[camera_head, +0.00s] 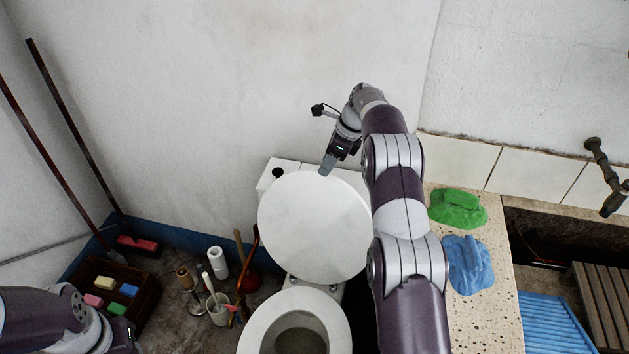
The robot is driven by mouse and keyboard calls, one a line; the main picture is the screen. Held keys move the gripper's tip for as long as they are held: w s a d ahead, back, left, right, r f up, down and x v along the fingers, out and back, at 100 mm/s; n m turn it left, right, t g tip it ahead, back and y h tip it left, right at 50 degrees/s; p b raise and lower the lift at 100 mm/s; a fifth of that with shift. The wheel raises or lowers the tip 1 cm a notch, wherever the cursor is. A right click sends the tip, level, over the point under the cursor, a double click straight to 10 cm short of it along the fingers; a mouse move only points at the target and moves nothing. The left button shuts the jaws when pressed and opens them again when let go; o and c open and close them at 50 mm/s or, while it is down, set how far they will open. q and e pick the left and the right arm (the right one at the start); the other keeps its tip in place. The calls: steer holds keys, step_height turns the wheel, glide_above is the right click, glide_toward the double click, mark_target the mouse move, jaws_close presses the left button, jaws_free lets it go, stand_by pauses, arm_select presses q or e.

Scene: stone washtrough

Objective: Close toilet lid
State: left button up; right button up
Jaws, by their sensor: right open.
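The white toilet lid (312,228) stands raised, leaning back against the white tank (290,164). The toilet seat and bowl (296,325) show below it at the bottom edge, partly cut off. My right arm reaches up on the right side of the lid. My right gripper (326,168) is open and empty at the upper edge of the lid, pointing down; whether it touches the lid I cannot tell. My left arm shows at the bottom left corner; its gripper fingers are not visible.
A wooden crate (146,305) with sponges, paper rolls (218,262) and a brush holder (218,310) stand on the floor to the left. Green cloth (458,208) and blue cloth (468,264) lie on the stone ledge (496,325) at right, beside the trough.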

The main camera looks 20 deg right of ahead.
mark_target(315, 182)
steer(key=p+x, duration=0.1)
steer(key=x, duration=0.7)
steer(key=shift+w+a+f, duration=0.15)
steer(key=shift+f, duration=0.1)
jaws_close()
